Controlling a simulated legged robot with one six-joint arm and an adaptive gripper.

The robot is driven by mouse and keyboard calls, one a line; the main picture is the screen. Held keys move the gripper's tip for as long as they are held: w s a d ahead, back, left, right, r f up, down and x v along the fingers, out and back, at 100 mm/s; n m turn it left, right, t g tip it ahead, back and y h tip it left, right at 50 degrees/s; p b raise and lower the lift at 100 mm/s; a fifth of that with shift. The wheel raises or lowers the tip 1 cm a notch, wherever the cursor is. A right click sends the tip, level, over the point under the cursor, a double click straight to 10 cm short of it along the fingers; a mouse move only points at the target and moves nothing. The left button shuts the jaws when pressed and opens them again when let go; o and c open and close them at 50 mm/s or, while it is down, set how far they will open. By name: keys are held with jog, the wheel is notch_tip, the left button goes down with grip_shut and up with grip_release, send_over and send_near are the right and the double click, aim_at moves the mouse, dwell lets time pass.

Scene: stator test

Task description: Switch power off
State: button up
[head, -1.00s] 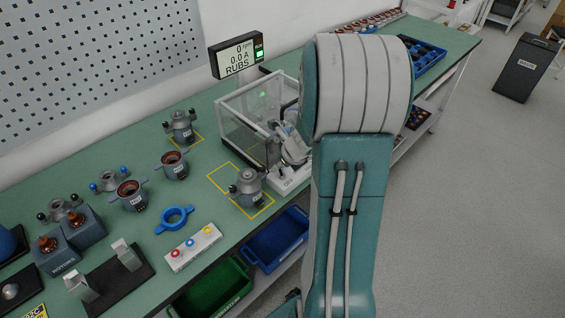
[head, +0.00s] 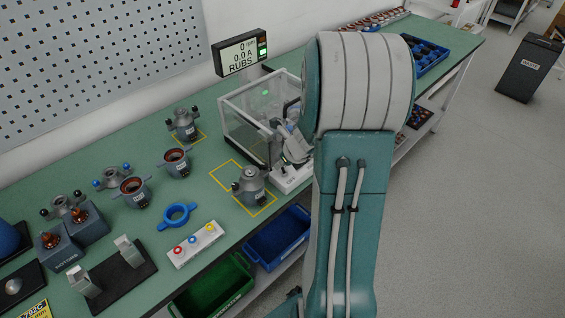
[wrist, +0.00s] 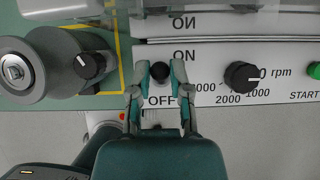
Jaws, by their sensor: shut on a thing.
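The power switch is a small dark round knob (wrist: 160,71) on a white panel (wrist: 205,95), with ON printed above right of it and OFF below it in the wrist view. My gripper (wrist: 160,76) has its two fingers on either side of the knob and is shut on it. The fingers hide part of the panel and the knob's stem. In the head view the grey gripper fingers (head: 293,147) reach down to the white panel (head: 291,178) in front of the clear test box (head: 240,113). The display (head: 240,53) reads 0, 0.0 A and RUBS.
A black speed knob (wrist: 241,76) and a green START button (wrist: 315,70) sit right of the switch. A grey motor unit (head: 249,184) stands left of the panel in a yellow outline. A button box (head: 195,244) and other motor parts lie further left.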

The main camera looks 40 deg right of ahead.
jog(key=shift+s, duration=0.15)
jog(key=shift+s+d, duration=0.15)
jog(key=shift+s, duration=1.1)
jog(key=shift+c, duration=0.2)
jog(key=o, duration=0.5)
jog(key=shift+o, duration=0.2)
jog(key=v, duration=0.6)
